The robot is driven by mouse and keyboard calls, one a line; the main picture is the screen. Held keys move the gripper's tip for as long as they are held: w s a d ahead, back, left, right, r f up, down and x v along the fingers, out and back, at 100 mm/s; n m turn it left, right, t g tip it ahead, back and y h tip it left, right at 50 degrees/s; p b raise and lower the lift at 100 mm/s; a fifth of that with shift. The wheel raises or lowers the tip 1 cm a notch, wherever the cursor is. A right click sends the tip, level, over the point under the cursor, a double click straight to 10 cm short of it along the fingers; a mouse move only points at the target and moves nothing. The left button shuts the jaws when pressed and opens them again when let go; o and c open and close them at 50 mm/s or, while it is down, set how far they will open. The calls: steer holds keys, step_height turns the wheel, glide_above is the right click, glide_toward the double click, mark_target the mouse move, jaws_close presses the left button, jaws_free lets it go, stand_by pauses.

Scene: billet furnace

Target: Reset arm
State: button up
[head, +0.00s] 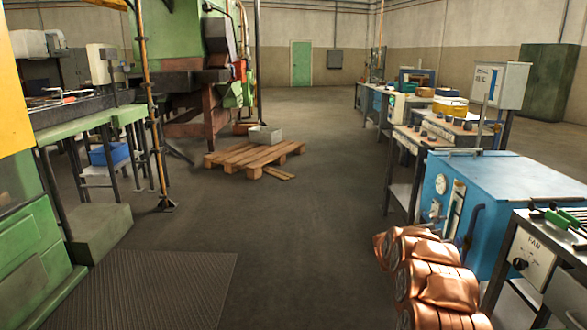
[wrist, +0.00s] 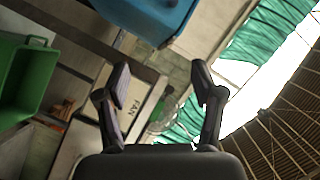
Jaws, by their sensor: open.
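My gripper (wrist: 162,85) shows in the wrist view, its two dark fingers spread wide apart. Nothing is held between them. Behind the gap I see a pale panel marked FAN and a small green thing, both beyond the fingers and apart from them. The gripper cannot be made out in the head view.
In the head view a blue cabinet (head: 505,200) and a FAN control box (head: 528,262) stand at the right. The middle floor is clear. A green bin (wrist: 22,85) shows in the wrist view.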

steer(key=w+a+r+n+t+y, duration=0.1)
steer(key=a+r+n+t+y, duration=0.3)
steer(key=a, duration=0.6)
steer(key=w+a+r+n+t+y, duration=0.1)
steer(key=a+r+n+y, duration=0.2)
steer(key=a+n+y, duration=0.55)
steer(key=s+a+f+n+g+y, duration=0.1)
steer(key=s+a+n+g+y, duration=0.35)
steer(key=s+a, duration=1.25)
steer(key=s+a+f+n+g, duration=0.1)
steer(key=s+f+n+g, duration=0.15)
steer(key=s, duration=0.75)
steer(key=s+a+f+n+g, duration=0.2)
steer(key=s+g, duration=0.1)
steer(key=s, duration=0.7)
steer(key=s+d+f+n+g+h, duration=0.1)
steer(key=s+d+g, duration=0.2)
steer(key=s, duration=0.9)
steer(key=s+d+f+n+g+h, duration=0.1)
steer(key=s+d+g+h, duration=0.2)
steer(key=s, duration=1)
step_height(320, 180, up, 23)
steer(key=s+t+y+p, duration=0.1)
steer(key=p, duration=2)
steer(key=shift+d, duration=0.45)
steer(key=shift+f, duration=0.1)
